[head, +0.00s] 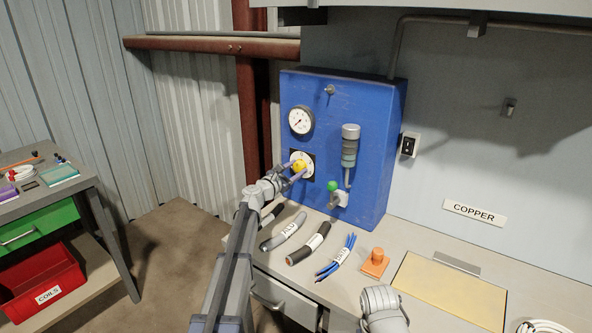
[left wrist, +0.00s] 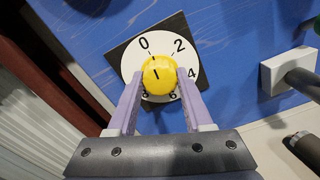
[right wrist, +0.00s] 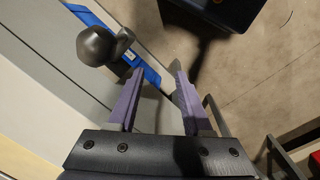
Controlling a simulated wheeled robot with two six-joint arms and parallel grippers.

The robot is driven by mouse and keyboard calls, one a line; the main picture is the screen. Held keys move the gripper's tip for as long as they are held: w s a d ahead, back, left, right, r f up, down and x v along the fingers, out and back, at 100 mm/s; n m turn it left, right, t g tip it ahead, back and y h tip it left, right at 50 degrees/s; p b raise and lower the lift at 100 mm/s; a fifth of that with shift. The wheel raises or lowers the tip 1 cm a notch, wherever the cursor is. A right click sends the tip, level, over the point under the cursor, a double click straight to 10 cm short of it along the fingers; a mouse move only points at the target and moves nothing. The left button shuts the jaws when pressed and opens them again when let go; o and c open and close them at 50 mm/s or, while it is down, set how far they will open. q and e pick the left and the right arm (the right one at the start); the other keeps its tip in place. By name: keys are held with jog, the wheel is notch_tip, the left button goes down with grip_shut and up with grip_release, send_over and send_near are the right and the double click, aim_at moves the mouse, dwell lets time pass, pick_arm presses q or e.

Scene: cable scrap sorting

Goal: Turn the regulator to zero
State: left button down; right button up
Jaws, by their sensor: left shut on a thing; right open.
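The yellow regulator knob (head: 299,166) sits on a white dial on the front of the blue panel box (head: 365,150). My left gripper (head: 291,174) is shut on the knob, one finger on each side. In the left wrist view, the knob (left wrist: 158,70) has a short black line tilted up and slightly left, at or close to the 0 direction. The white dial (left wrist: 133,62) shows 0, 2 and 4; the lower numbers are partly hidden by the fingers. A round gauge (head: 300,120) is above; its reading is too small to tell. My right gripper (right wrist: 157,88) is open, apparently empty.
A cylindrical filter (head: 349,150) and a green-knobbed valve (head: 333,187) are right of the dial. Several cable pieces (head: 310,243) and an orange block (head: 375,263) lie on the bench below. A side bench (head: 60,210) with a red bin (head: 45,285) stands left.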

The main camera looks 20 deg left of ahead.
pick_arm(q)
jog(key=shift+n, duration=0.5)
dwell(0.3)
jog(key=shift+c, duration=1.5)
grip_release()
jog(key=v, duration=0.7)
jog(key=shift+s+a, duration=0.15)
jog(key=shift+s, duration=0.2)
